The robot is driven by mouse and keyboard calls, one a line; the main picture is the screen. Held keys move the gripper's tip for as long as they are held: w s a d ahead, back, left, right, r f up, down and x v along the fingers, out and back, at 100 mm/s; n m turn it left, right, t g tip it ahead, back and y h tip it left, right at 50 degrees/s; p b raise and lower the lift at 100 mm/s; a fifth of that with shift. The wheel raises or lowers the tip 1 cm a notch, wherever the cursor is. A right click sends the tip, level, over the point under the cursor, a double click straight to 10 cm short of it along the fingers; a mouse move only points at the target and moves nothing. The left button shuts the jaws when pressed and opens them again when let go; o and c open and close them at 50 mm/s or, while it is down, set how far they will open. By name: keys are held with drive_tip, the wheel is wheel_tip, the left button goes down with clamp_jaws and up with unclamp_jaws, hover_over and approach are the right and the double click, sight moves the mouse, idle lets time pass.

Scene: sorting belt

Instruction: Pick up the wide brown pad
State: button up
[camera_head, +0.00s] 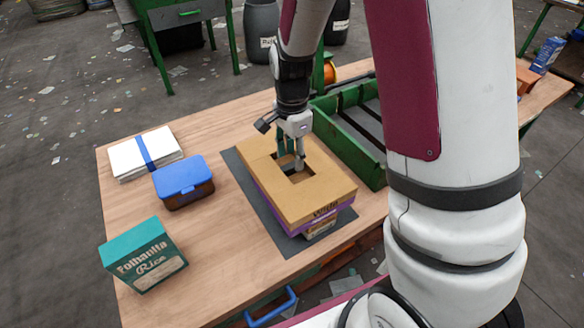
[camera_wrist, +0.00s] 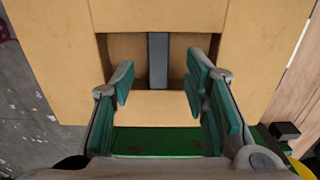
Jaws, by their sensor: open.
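The wide brown pad (camera_head: 315,199) lies flat on top of a stack on a dark mat, with a rectangular opening through it. A purple layer (camera_head: 263,197) and a smaller box (camera_head: 321,228) show beneath it. My gripper (camera_head: 291,160) points down at the opening, its fingers partly hiding it. In the wrist view my gripper (camera_wrist: 160,80) is open and empty, its green finger pads apart near the two sides of the opening. The pad (camera_wrist: 262,40) fills most of that view, and a grey strip (camera_wrist: 158,60) shows inside the opening. Contact cannot be told.
A green crate (camera_head: 345,153) stands just right of the stack. On the left of the wooden table (camera_head: 220,250) are a blue-lidded box (camera_head: 183,178), a white bundle with a blue band (camera_head: 128,158) and a teal rice box (camera_head: 142,250). The front middle is clear.

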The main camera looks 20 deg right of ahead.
sight(292, 165)
wheel_tip(292, 165, down, 3)
drive_tip(key=shift+s+f, duration=0.1)
drive_tip(key=shift+f, duration=0.05)
clamp_jaws()
idle(0.4)
